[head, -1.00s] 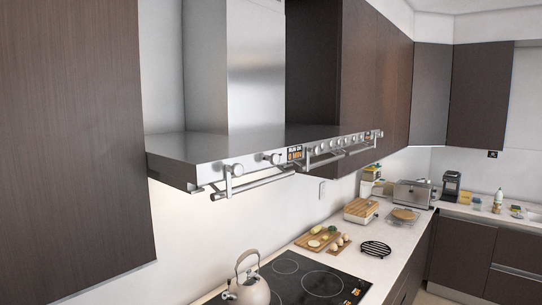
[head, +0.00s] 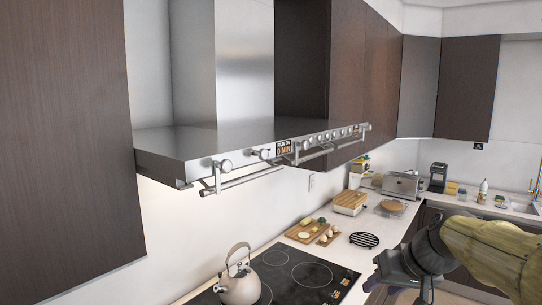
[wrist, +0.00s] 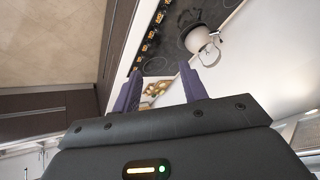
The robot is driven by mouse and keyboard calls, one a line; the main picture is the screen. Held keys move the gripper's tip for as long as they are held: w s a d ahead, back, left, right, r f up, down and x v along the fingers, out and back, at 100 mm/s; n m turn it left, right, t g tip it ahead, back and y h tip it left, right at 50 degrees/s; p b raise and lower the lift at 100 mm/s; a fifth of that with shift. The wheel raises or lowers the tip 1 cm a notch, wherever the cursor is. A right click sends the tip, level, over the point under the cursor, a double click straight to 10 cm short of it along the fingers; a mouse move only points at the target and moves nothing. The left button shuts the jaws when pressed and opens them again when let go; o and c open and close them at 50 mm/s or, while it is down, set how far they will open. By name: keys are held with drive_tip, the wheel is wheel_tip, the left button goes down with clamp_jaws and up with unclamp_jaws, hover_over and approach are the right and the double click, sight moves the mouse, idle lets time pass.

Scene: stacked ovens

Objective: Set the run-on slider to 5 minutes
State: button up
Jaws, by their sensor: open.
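The range hood (head: 215,150) is brushed steel, with round knobs and rails along its front edge. A small display (head: 284,147) on that edge reads "RUN ON" with what looks like "0 MIN" below. The run-on slider itself is too small to tell apart from the knobs and rails. My gripper (head: 400,288) is at the lower right of the head view, well apart from the hood and below its level. In the wrist view its two dark fingers (wrist: 163,88) are spread with nothing held between them. The hood controls do not show in the wrist view.
The cooktop (head: 295,275) is under the hood, with a kettle (head: 239,283) on it. A cutting board (head: 304,231), a black trivet (head: 364,240) and a toaster (head: 401,185) stand on the counter. A dark tall cabinet (head: 70,130) borders the hood's left. The air before the hood is clear.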

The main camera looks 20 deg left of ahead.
sight(266, 153)
drive_tip(key=s+a+r+n+y, duration=0.1)
drive_tip(key=a+r+n+y, duration=0.1)
drive_tip(key=r, duration=0.8)
drive_tip(key=s+a+r+n+y, duration=0.1)
drive_tip(key=a+r+n+y, duration=0.2)
drive_tip(key=r, duration=0.8)
drive_tip(key=s+a+r+n+y, duration=0.1)
drive_tip(key=a+r+n+y, duration=0.2)
drive_tip(key=r, duration=0.8)
drive_tip(key=a+n+p, duration=0.1)
drive_tip(key=n, duration=0.1)
drive_tip(key=shift+s+a+n, duration=0.15)
drive_tip(key=shift+a+n, duration=0.15)
drive_tip(key=shift+a, duration=0.05)
drive_tip(key=shift+a+r, duration=0.1)
drive_tip(key=p+x, duration=0.6)
drive_tip(key=x, duration=1)
drive_tip(key=shift+a, duration=0.3)
drive_tip(key=shift+w+a+f, duration=0.25)
drive_tip(key=shift+a, duration=0.05)
